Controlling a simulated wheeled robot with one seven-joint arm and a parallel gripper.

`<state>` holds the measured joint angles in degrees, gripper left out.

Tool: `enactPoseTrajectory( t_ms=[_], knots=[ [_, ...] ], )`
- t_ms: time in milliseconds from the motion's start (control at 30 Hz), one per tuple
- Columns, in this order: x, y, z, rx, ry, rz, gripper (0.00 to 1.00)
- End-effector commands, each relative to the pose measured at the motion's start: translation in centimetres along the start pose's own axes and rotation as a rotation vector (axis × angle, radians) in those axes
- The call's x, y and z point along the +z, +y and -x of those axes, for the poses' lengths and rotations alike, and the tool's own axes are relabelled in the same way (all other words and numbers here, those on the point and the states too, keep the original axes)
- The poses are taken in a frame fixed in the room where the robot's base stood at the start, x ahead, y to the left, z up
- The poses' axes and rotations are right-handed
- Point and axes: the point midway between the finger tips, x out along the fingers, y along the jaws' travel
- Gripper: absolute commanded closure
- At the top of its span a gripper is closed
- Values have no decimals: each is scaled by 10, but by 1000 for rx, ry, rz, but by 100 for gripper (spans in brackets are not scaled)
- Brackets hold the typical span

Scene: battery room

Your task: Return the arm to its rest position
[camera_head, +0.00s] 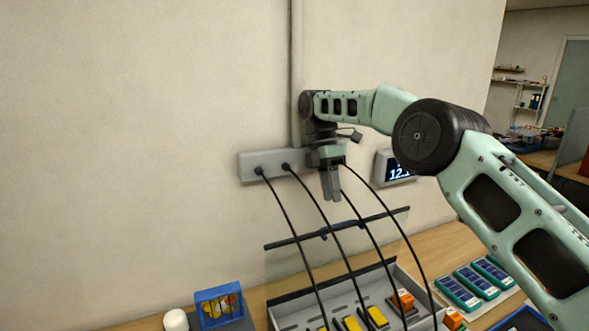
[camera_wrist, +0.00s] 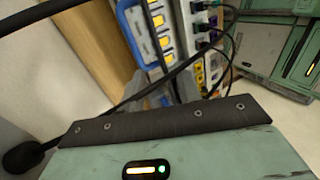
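My arm reaches in from the right in the head view, its elbow bent. My gripper (camera_head: 331,199) hangs fingers-down in front of the wall, just below the right part of the grey socket strip (camera_head: 262,165). Its two grey fingers look slightly apart, with nothing seen held between them. In the wrist view, my gripper (camera_wrist: 160,92) shows grey fingertips beyond its green body, with a gap between them. A black cable crosses in front of the fingers there; whether it touches them I cannot tell.
Several black cables hang from the strip to a grey tray (camera_head: 290,312) with yellow plugs. A dark rail (camera_head: 290,241) stands behind it. A display (camera_head: 398,170) is on the wall. A blue box (camera_head: 217,294), a white cylinder (camera_head: 176,320) and teal devices (camera_head: 475,283) are on the bench.

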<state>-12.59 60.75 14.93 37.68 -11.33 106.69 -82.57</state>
Motion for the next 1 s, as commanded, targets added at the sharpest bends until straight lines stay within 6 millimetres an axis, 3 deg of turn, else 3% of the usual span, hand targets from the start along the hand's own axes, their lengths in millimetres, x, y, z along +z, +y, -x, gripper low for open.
enactPoseTrajectory(
  t_ms=[267,467,733,1000],
  knots=[
    [-66,-42,-18,99,32,-171,66],
    [-104,-87,-45,158,74,-321,66],
    [-137,-161,-104,222,141,-550,66],
    [-140,-238,-186,280,217,-815,66]
  ],
)
